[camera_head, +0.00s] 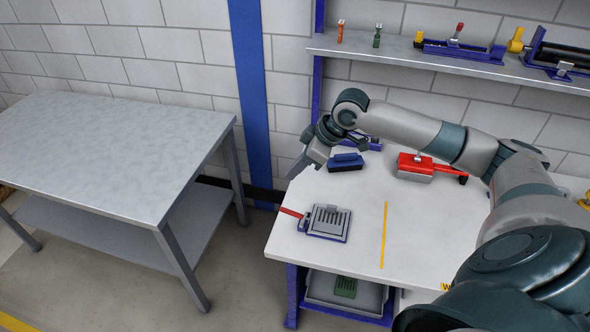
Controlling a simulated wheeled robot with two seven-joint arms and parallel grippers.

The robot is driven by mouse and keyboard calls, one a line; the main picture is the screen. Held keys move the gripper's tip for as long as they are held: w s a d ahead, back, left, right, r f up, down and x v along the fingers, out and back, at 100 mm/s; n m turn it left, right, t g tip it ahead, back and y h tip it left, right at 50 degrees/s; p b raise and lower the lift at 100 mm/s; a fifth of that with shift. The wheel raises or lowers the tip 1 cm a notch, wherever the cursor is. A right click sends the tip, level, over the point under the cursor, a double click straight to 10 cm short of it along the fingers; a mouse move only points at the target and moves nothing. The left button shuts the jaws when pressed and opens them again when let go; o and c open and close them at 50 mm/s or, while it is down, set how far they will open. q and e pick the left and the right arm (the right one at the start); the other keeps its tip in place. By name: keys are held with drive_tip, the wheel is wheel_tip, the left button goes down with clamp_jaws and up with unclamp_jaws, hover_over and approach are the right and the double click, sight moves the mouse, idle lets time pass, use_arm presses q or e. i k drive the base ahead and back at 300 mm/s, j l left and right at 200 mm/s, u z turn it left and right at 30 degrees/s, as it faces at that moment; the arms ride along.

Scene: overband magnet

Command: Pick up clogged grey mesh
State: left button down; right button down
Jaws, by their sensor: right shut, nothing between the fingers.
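A grey slotted piece (328,222) lies in a blue-edged frame with a red handle (291,213) at the front left of the white workbench (350,250). It looks like the grey mesh, but the view is too small to show whether it is clogged. My right gripper (300,166) is above the bench's back left edge, up and behind the grey piece and apart from it. It is shut and empty. My left gripper is out of view.
A blue block (346,162) and a red-and-grey tool (416,167) stand at the bench's back. A tray below holds a green piece (345,286). A wall shelf (400,53) hangs above. The grey table (110,150) is bare.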

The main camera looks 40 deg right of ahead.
sight(329, 220)
drive_tip(key=z, duration=1.4)
